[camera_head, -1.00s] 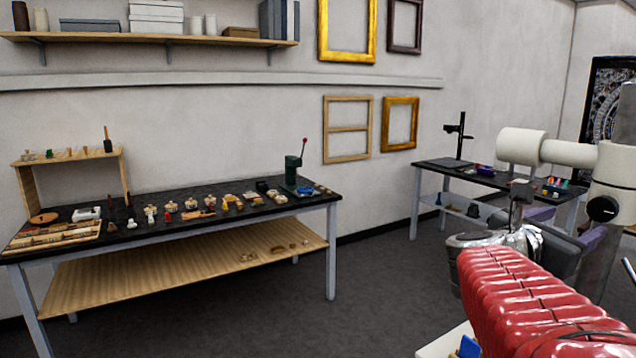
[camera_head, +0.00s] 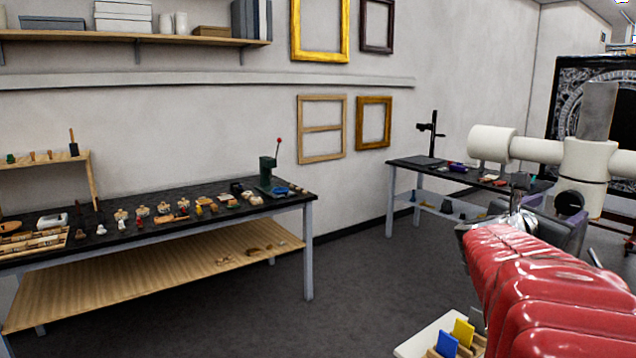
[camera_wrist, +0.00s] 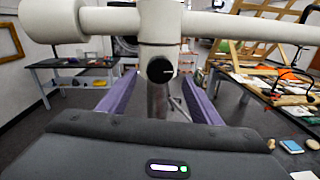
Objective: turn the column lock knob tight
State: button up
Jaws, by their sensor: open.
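The column lock knob (camera_head: 569,204) is round and black, on the front of a white collar around an upright column. In the wrist view the knob (camera_wrist: 160,70) shows a short pale mark across its face, pointing roughly sideways. My gripper (camera_wrist: 158,88) is open and empty, its two purple jaws spread left and right of the column below the knob's level in the picture. The knob appears ahead of and above the gap between the jaws. The exact distance cannot be told. In the head view my red-sleeved arm hides much of the gripper.
A thick white horizontal arm (camera_head: 535,150) runs out from the collar, ending in a wide cylinder. A black workbench (camera_head: 150,215) with small items stands left. Another dark table (camera_head: 440,170) stands behind. A cluttered bench (camera_wrist: 280,95) is at right in the wrist view. Dark floor is clear between.

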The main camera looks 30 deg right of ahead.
aim_at(567, 204)
jog(key=shift+w+d, duration=0.15)
jog(key=shift+d, duration=1.3)
jog(key=shift+w+d, duration=0.15)
jog(key=shift+d, duration=1.3)
jog(key=c, duration=0.9)
jog(key=shift+a, duration=0.25)
jog(key=shift+c, duration=0.6)
jog(key=shift+d, duration=0.15)
